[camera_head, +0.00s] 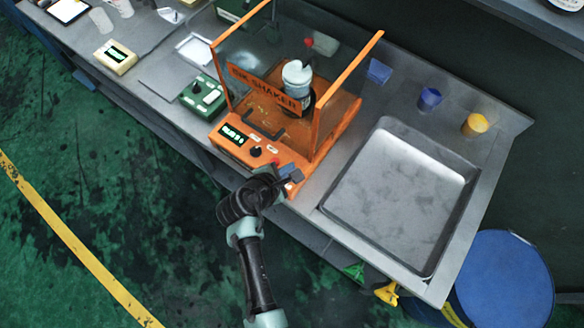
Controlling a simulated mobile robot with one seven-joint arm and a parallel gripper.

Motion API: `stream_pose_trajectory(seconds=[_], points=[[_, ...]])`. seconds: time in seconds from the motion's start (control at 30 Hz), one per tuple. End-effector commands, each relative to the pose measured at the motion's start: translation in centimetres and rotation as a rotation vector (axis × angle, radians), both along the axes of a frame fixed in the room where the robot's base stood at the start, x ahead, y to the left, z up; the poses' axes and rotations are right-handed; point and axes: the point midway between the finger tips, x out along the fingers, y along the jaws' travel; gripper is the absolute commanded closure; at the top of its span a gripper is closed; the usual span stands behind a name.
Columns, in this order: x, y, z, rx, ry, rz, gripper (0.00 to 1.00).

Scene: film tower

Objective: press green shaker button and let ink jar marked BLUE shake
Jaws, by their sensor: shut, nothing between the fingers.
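An orange ink shaker (325,140) with clear panels stands on the grey bench. A jar with a pale lid (297,74) stands inside it; its lower part is partly hidden by the "INK SHAKER" sign, and I cannot read its label. The orange control front (226,144) has a small display, a dark knob and small buttons. My gripper (293,174) is shut and empty, at the right end of that front. It covers part of a blue patch and a red spot there. I cannot make out a green button.
A steel tray (329,197) fills the bench to the right. Blue and yellow cups (474,125) stand behind it. A green box (203,96) with knobs sits left of the shaker. A blue drum (507,275) stands on the floor at the right.

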Motion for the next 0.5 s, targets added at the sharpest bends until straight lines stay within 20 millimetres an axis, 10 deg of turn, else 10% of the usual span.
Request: stream_pose_trajectory(seconds=[0.5], points=[[0.0,0.0,1.3,0.0,-0.001,0.001,1.0]])
